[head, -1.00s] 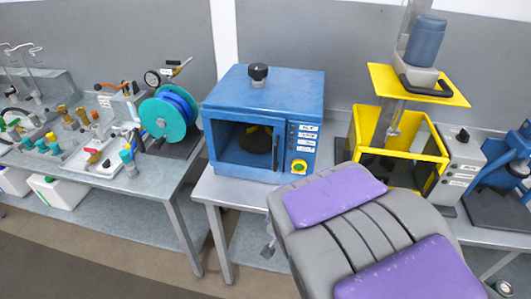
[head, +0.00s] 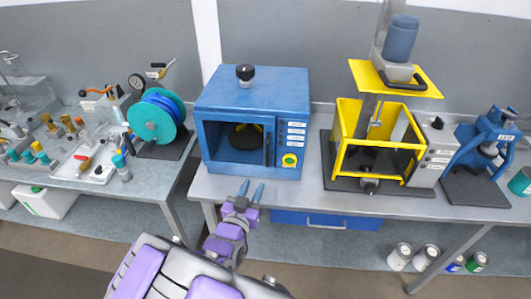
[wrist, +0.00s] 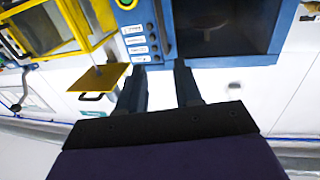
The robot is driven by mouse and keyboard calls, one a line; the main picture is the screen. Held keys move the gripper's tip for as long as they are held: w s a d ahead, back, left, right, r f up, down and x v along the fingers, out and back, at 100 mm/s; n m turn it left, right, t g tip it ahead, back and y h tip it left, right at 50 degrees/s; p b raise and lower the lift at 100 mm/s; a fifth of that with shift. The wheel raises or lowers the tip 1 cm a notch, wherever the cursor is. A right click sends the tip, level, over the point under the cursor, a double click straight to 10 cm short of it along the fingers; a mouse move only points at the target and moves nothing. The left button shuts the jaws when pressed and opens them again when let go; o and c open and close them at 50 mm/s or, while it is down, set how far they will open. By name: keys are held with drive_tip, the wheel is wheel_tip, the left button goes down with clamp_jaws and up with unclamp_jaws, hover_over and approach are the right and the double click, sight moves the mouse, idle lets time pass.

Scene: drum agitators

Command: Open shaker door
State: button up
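The blue shaker (head: 255,88) stands on the bench with a dark front window (head: 225,140). Its door looks shut, with an upright dark handle (head: 268,148) at the right side, next to a panel with labels and a yellow-green button (head: 289,160). My gripper (head: 251,189) is open and empty, in front of and below the shaker, apart from it. In the wrist view, which is upside down, the two fingers (wrist: 157,72) stand apart with the handle (wrist: 167,25) and window (wrist: 212,25) beyond them.
A yellow-framed agitator (head: 345,135) with a raised yellow plate (head: 372,80) stands to the right. A teal reel (head: 152,122) is at the left. A blue drawer (head: 330,221) is under the bench top. Several cans (head: 400,256) stand below at the right.

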approach(267, 154)
drive_tip(key=x, duration=0.3)
drive_tip(key=b+x, duration=0.1)
drive_tip(key=x, duration=0.6)
drive_tip(key=shift+w+a+f+b, duration=0.15)
drive_tip(key=shift+a+b, duration=0.1)
drive_tip(key=shift+b, duration=0.15)
drive_tip(key=shift+w+d, duration=0.2)
drive_tip(key=shift+d, duration=0.2)
drive_tip(key=shift+a, duration=0.15)
clamp_jaws()
